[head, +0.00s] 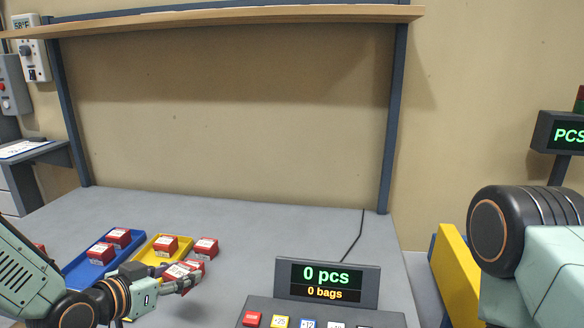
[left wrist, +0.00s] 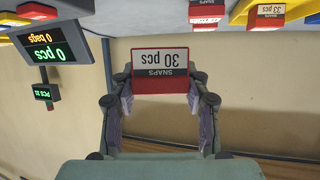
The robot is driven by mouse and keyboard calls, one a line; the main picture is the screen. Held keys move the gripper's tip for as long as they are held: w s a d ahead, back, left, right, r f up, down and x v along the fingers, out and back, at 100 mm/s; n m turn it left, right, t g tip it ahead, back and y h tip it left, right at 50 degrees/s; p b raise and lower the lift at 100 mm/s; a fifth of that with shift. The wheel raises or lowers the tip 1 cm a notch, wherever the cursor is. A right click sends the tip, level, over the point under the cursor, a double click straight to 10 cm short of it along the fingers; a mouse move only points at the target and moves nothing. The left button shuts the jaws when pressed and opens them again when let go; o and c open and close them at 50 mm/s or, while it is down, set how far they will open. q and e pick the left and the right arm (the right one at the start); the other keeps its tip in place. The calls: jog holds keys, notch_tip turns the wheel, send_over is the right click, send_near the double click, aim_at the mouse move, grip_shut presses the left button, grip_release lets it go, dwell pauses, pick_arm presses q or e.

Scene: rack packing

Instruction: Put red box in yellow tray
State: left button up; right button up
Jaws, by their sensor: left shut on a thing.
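My left gripper (head: 190,281) is shut on a red box (left wrist: 160,71) with a white label reading "SNAPS 30 pcs", which sits between its fingers (left wrist: 160,108). In the head view the gripper is just in front of the yellow tray (head: 145,251), at its right front side. The tray holds one red box (head: 165,244). Another red box (head: 206,247) stands on the table right of the tray. My right arm shows at the right edge of the head view, but its gripper does not.
A blue tray (head: 78,266) with red boxes stands left of the yellow tray. A counter display (head: 327,283) reading "0 pcs, 0 bags" stands at the front middle. The table (head: 290,225) behind it is clear. An overhead shelf (head: 230,17) spans the back.

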pick_arm(q)
jog(key=s+d+f+m+g+h, duration=0.1)
jog(key=s+d+m+g+h, duration=0.3)
jog(key=s, duration=0.9)
jog(key=shift+d+f+m+h, duration=0.25)
jog(key=shift+d+m+h, duration=0.7)
jog(key=shift+m, duration=0.25)
jog(key=shift+f+g, duration=0.1)
jog(key=shift+g, duration=0.3)
jog(key=w+a+r+n+t+y, duration=0.1)
jog(key=w+a+n+t+y, duration=0.2)
jog(key=w, duration=0.4)
jog(key=w+a+r+n+t+y, duration=0.2)
jog(key=w+a+n+y, duration=0.3)
jog(key=w+a, duration=0.2)
jog(key=shift+w+r+n+t, duration=0.2)
jog(key=shift+w+n+t, duration=0.2)
jog(key=shift+w, duration=0.4)
jog(key=shift+d+y, duration=0.1)
jog(key=shift+y, duration=0.15)
